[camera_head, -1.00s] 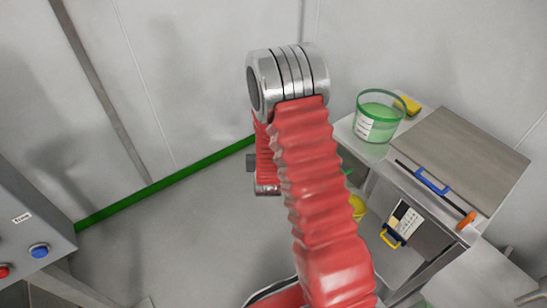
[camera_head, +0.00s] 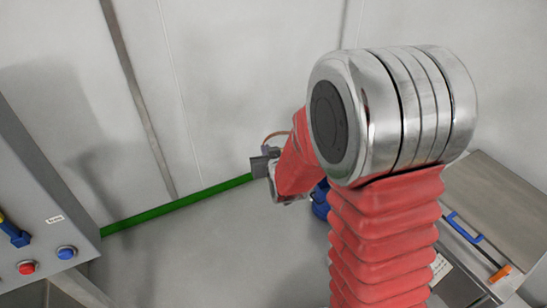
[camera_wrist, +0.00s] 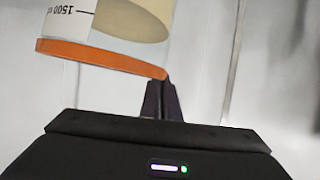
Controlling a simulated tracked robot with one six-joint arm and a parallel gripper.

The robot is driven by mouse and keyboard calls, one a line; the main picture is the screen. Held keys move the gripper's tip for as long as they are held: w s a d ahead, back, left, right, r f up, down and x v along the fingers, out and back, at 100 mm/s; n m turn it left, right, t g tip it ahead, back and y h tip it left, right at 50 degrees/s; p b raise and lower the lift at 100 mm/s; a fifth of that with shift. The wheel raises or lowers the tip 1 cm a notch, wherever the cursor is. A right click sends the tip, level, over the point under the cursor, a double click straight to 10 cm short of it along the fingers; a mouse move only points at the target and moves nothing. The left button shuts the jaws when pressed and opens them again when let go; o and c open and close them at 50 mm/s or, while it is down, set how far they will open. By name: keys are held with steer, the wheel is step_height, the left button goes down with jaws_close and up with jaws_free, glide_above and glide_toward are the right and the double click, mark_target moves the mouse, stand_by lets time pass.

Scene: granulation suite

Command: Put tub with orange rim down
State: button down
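The tub with orange rim (camera_wrist: 100,57) shows in the wrist view at the upper left. It is clear, with a white label marked 1500 and pale cream contents, and it appears upside down in this picture. My gripper (camera_wrist: 162,84) has its dark fingertips close together at the right end of the orange rim, pinching the tub's edge. The tub's far part is cut off by the frame.
In the head view, a steel bench top (camera_head: 500,205) with a blue handle (camera_head: 463,228) stands at the right. A grey control panel with a red button (camera_head: 27,267) and a blue button (camera_head: 66,253) stands at the left. Bare floor (camera_head: 215,255) lies between, before a white wall.

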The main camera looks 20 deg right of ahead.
steer(key=shift+s+a+r+n+y, duration=0.15)
steer(key=shift+s+a+r+y, duration=0.15)
steer(key=shift+r, duration=0.3)
steer(key=shift+s+a+r+n+y, duration=0.1)
steer(key=shift+s+a+r+n, duration=0.1)
steer(key=shift+a+r, duration=0.3)
steer(key=shift+d+r, duration=0.1)
